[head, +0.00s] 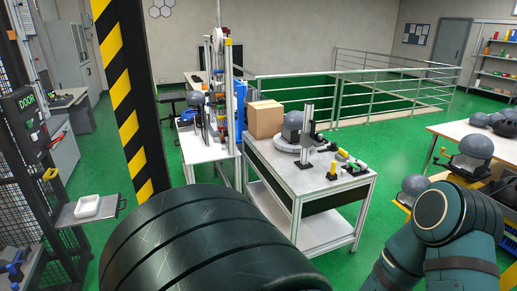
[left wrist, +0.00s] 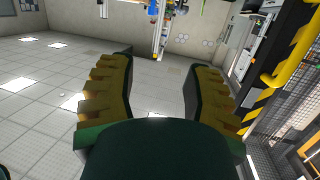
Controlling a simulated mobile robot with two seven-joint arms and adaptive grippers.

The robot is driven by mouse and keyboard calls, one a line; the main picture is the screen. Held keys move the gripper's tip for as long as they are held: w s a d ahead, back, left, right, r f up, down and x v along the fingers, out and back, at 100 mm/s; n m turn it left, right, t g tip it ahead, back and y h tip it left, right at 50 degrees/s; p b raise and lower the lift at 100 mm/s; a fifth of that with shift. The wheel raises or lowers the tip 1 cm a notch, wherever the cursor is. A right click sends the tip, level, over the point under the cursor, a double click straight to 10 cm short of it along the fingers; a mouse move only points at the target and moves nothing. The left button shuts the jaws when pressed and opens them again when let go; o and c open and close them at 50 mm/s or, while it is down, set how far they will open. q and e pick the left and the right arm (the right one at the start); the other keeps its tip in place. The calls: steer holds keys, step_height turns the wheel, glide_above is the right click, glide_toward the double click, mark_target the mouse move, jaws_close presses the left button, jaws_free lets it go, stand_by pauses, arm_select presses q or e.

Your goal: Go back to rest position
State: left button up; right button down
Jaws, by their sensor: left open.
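My left gripper (left wrist: 157,80) shows in the left wrist view with its two yellow-and-dark fingers spread apart. Nothing is between them, and they touch nothing that I can see. The left gripper does not show in the head view. Dark green links of my right arm fill the lower right of the head view, but the right gripper is out of the picture.
A striped pillar (head: 128,95) and a mesh cage (head: 40,150) stand at left. At right is a table (head: 455,130) with several domes. Green floor (head: 350,145) lies open behind the workbench.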

arm_select(q)
steer(key=w+a+f+g+h+b, duration=0.1)
steer(key=w+a+f+g+h, duration=0.2)
steer(key=f, duration=0.6)
steer(key=w+a+f+g+b, duration=0.1)
steer(key=a+f+g, duration=0.35)
steer(key=f, duration=0.45)
steer(key=s+a+f+g+h+b, duration=0.1)
steer(key=s+a+f+g+h, duration=0.2)
steer(key=f, duration=0.9)
steer(key=s+a+g, duration=0.3)
steer(key=s+a, duration=0.2)
steer(key=s, duration=0.1)
steer(key=shift+s+a, duration=0.3)
steer(key=shift+s, duration=0.05)
steer(key=shift+a+f, duration=0.1)
steer(key=shift+a, duration=0.05)
